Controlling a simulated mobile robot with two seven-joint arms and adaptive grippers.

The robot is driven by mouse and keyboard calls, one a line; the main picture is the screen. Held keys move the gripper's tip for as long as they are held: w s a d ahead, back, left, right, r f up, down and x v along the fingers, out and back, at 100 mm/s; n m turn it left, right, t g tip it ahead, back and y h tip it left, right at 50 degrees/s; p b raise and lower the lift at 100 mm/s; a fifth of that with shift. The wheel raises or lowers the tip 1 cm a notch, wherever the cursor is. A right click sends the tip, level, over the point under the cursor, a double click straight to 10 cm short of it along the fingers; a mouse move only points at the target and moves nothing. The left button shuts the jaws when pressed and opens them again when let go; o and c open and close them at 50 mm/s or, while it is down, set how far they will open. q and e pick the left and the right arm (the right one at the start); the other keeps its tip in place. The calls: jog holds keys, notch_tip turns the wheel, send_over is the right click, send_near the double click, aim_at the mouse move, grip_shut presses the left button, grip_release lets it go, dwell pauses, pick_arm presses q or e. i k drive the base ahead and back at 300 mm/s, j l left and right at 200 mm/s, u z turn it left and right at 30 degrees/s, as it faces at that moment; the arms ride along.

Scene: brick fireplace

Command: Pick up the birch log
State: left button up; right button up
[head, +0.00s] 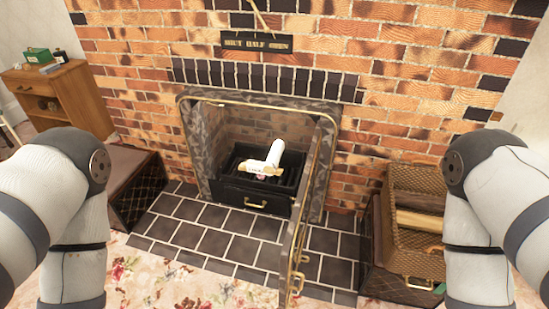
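In the head view a pale, whitish log (276,151) leans in the fireplace grate (244,185). A shorter tan-and-white piece (260,168) lies across its lower end, with small dark marks on it. A light tan log (420,220) lies in the woven basket (414,264) at the right. I cannot tell for sure which of these is the birch log. Both my arms bend downward at the left and right sides, and both grippers are below the picture, so their state is hidden.
A brass-trimmed glass door (304,220) stands open at the hearth's right. A dark tiled hearth (215,242) lies in front, with a floral rug (155,283) nearer. A dark padded box (135,185) stands left, near a wooden cabinet (78,95).

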aim_at(270, 166)
jog(key=i+j+u, duration=0.2)
jog(key=u, duration=2.05)
jog(key=i+l+u, duration=0.1)
jog(key=u, duration=0.3)
jog(key=i+l+u, duration=0.15)
jog(key=u, duration=0.3)
jog(key=l+u, duration=0.25)
jog(key=u, duration=0.15)
jog(key=i+l+u, duration=0.1)
jog(key=u, duration=0.35)
jog(key=l+z, duration=0.45)
jog(key=i+l+z, duration=0.15)
jog(key=l+z, duration=0.25)
jog(key=i+l+z, duration=0.15)
jog(key=l+z, duration=0.3)
jog(key=z, duration=0.5)
jog(key=l+z, duration=0.1)
jog(key=z, duration=0.35)
jog(key=i+z, duration=0.1)
jog(key=z, duration=0.85)
jog(key=i+l+z, duration=0.1)
jog(key=z, duration=0.4)
jog(key=i+l+z, duration=0.1)
jog(key=i+z, duration=0.6)
jog(key=k+l, duration=0.1)
